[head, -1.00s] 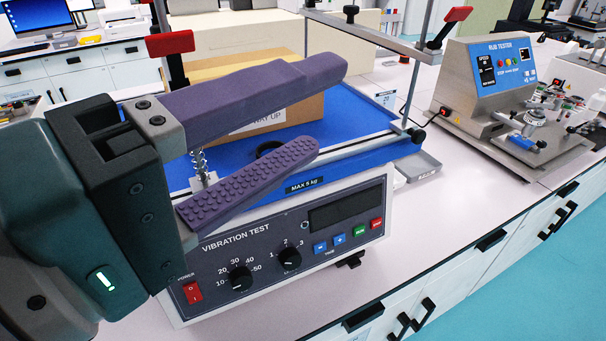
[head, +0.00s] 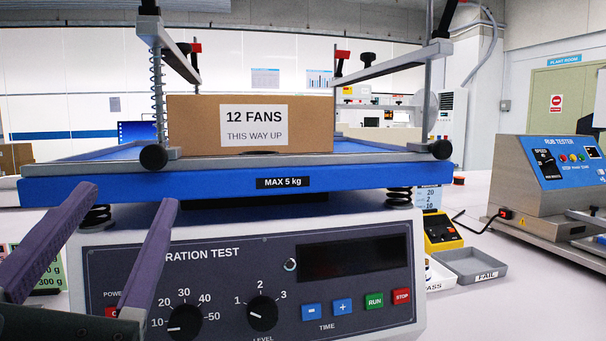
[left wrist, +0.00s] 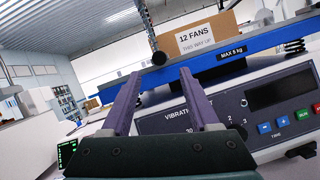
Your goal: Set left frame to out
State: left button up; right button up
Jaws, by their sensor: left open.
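The left frame (head: 172,50) is a grey metal bar on posts, at the left side of the blue vibration table (head: 225,183). Its front post has a spring around it and a black knob (head: 153,157) at its foot. The frame stands beside a cardboard box (head: 200,125) labelled "12 FANS". My left gripper (head: 128,197) is open and empty, with purple fingers in front of the table's left part, below the knob. In the left wrist view the fingers (left wrist: 158,73) point up toward the table's edge. My right gripper is out of view.
A similar right frame (head: 400,60) stands on the right side of the table. The control panel (head: 240,290) is below, close to my fingers. A pass/fail tray (head: 475,266) and a rub tester (head: 535,190) are at the right.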

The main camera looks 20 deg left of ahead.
aim_at(151, 156)
pick_arm(q)
jog(key=p+x, duration=0.2)
jog(key=x, duration=0.7)
jog(key=shift+r+p, duration=0.15)
jog(key=shift+p, duration=0.2)
jog(key=shift+d, duration=0.1)
jog(key=shift+s, duration=0.1)
grip_shut()
dwell(0.6)
